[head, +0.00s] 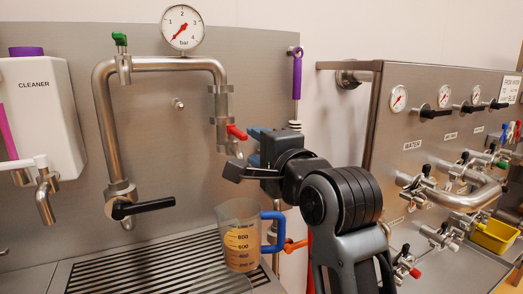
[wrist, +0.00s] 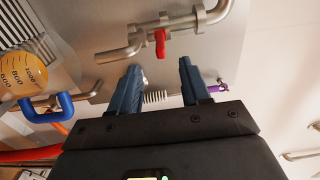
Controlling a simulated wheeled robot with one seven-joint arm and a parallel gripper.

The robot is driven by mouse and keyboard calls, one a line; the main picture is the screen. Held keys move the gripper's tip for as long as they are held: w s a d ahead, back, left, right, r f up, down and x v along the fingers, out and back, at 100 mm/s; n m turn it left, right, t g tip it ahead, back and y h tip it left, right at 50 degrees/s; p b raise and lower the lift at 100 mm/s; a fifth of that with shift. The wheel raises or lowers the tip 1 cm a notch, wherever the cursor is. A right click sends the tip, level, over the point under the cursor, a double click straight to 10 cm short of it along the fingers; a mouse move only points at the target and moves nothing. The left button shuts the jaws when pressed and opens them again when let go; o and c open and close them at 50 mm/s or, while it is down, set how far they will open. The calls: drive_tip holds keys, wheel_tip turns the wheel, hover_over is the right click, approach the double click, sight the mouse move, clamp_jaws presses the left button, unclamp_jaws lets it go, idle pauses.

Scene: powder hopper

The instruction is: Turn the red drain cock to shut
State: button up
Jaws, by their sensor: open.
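The red drain cock (head: 236,132) is a small lever on the vertical pipe at the right end of the pipe loop, above a measuring jug. It also shows in the wrist view (wrist: 160,42), just beyond and between the fingertips, apart from them. My gripper (head: 256,146) has blue fingers and stands close to the right of the cock in the head view. In the wrist view my gripper (wrist: 159,66) is open with nothing between its fingers. The outlet below the cock is partly hidden by my gripper in the head view.
The measuring jug (head: 240,252) holds orange liquid, with a blue handle (head: 272,228), on a slotted drain tray (head: 150,270). A black-handled valve (head: 142,207) and pressure gauge (head: 183,27) are left of the cock. A steel valve panel (head: 410,140) stands right. A purple-handled brush (head: 297,75) hangs behind.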

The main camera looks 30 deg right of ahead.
sight(245, 139)
drive_tip(key=shift+w, duration=3.9)
drive_tip(key=c, duration=0.9)
drive_tip(key=shift+o, duration=0.4)
drive_tip(key=shift+a, duration=1)
drive_tip(key=shift+w+a, duration=0.1)
drive_tip(key=shift+a, duration=0.05)
drive_tip(key=shift+w+a, duration=0.3)
drive_tip(key=shift+a, duration=0.4)
